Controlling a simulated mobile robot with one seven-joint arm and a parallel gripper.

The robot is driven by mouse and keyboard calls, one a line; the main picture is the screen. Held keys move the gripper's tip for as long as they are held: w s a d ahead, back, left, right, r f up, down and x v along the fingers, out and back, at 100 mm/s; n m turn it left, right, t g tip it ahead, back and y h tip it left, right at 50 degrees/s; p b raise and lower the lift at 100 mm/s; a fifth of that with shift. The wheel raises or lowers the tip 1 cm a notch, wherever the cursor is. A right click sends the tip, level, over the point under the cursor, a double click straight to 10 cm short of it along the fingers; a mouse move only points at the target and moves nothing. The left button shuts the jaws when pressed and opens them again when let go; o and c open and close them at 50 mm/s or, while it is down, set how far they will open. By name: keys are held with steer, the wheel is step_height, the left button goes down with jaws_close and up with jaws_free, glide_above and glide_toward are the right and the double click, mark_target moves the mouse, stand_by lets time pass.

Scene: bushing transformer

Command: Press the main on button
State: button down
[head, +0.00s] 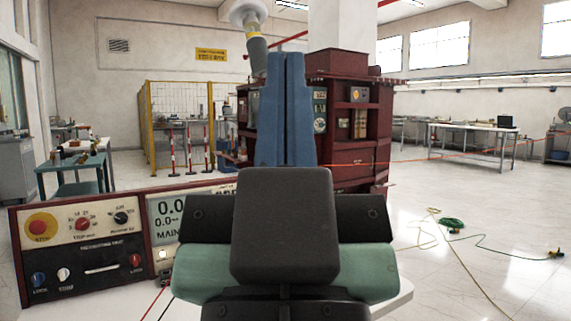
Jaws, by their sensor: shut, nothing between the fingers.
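The control panel (90,268) stands at the left front in a dark red frame. Its display (172,215) shows "0.0" and the word "MAIN"; the right part is hidden behind my own body. A small bright round button (163,254) shows just below the display; its label is too small to read, so I cannot tell whether it is the main on button. A red stop button (41,227) on a yellow ring is at the panel's left. My arm rises in the middle of the view; I cannot make out my gripper.
The panel also bears a red dial (82,223), a black dial (121,218) and several small coloured knobs. A dark red cabinet (352,150) stands behind my arm.

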step_height(320, 180, up, 26)
steer(key=p, duration=2.3)
